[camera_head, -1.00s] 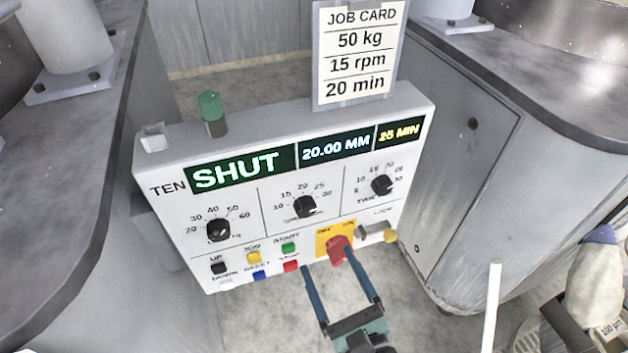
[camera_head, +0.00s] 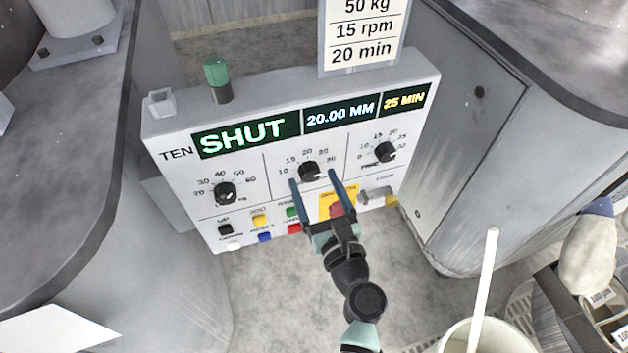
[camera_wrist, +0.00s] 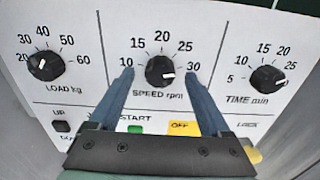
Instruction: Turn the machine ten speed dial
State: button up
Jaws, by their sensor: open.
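The machine ten panel (camera_head: 180,160) faces me, with its speed dial (camera_head: 309,170) in the middle between the load dial (camera_head: 224,194) and the time dial (camera_head: 386,152). The speed dial is a black knob with a white mark; in the wrist view (camera_wrist: 160,70) the mark points right, toward the 30 side. My gripper (camera_head: 315,178) is open, its two blue fingers reaching up to either side of the speed dial. In the wrist view a finger stands left and right of the knob with a gap on each side. Whether the tips reach its depth is unclear.
Below the dials are several coloured buttons and a red switch on a yellow plate (camera_head: 326,209), partly behind my gripper. The display (camera_head: 247,134) reads SHUT, 20.00 MM, 25 MIN. A job card (camera_head: 362,35) shows 15 rpm. A green lamp (camera_head: 216,72) stands on top.

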jog(key=shift+w+a, duration=0.2)
jog(key=shift+w, duration=0.35)
grip_shut()
